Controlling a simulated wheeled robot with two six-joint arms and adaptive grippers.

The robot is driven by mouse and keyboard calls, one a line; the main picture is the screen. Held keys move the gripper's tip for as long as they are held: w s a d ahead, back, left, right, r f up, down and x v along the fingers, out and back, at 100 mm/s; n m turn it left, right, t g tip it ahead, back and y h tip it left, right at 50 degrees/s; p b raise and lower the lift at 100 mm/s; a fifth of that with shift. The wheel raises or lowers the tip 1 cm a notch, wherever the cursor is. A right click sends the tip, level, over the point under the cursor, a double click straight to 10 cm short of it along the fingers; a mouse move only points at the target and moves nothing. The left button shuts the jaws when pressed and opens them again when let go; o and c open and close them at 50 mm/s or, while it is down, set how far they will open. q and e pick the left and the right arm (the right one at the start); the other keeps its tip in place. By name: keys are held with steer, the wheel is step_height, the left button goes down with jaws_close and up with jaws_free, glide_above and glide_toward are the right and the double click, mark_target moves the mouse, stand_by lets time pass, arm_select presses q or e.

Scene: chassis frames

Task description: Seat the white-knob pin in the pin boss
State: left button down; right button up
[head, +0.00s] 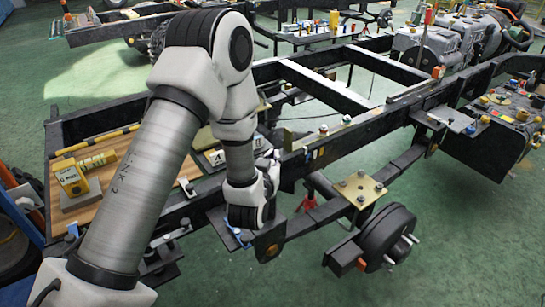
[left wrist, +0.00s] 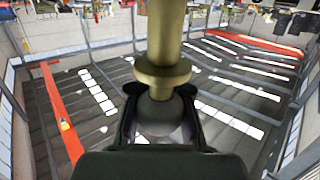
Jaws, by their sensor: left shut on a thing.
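My left gripper (left wrist: 159,98) is shut on the white-knob pin (left wrist: 165,72) in the left wrist view. A brass collar and thick brass shaft extend from the knob toward the top of that view. The ceiling fills the background, so the gripper points upward. In the head view my left gripper (head: 269,165) is beside the near chassis rail, below the bent arm, and partly hidden. I cannot make out the held pin there for sure. I cannot identify the pin boss in either view. My right gripper is not in view.
The black chassis frame (head: 345,135) crosses the scene. A wooden board with a yellow block (head: 70,180) lies at the left. A wheel hub (head: 385,238) and a brass plate (head: 360,188) are at the right of the gripper. Green floor is clear at the lower right.

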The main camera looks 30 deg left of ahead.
arm_select(q)
steer(key=shift+f+b, duration=1.45)
steer(key=shift+f, duration=0.5)
stand_by(0.5)
steer(key=shift+f, duration=0.35)
steer(key=shift+f+b, duration=0.45)
steer(key=shift+b, duration=0.15)
steer(key=c, duration=1)
jaws_free()
steer(key=shift+r+p, duration=1.25)
steer(key=shift+r, duration=0.3)
